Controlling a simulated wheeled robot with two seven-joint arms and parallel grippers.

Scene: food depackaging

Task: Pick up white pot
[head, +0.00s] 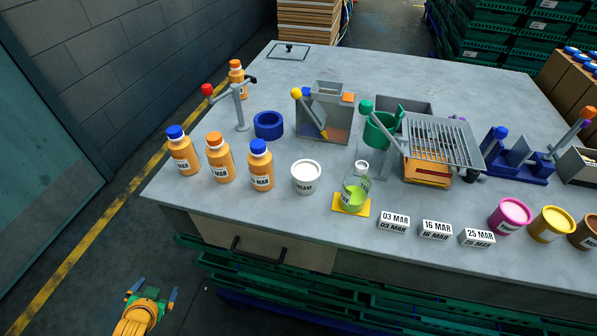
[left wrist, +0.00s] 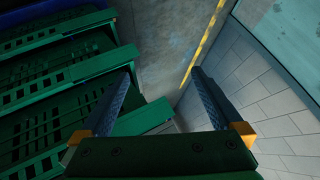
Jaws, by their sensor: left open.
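A white pot (head: 306,177) with a dark-lettered label stands upright near the front edge of the grey table (head: 230,203). It is between an orange bottle with a blue cap (head: 260,166) and a clear bottle of green liquid (head: 355,188). My left gripper (head: 150,293) is open and empty, low in front of the table at the lower left, well away from the pot. In the left wrist view its two fingers (left wrist: 155,95) are spread with nothing between them. My right gripper is not in view.
More orange bottles (head: 183,151) stand left of the pot. Date blocks (head: 393,222) and coloured pots (head: 510,215) stand to the right, with levered fixtures (head: 325,112) behind. Green crates (head: 270,282) lie under the table's front, below a drawer handle (head: 258,250).

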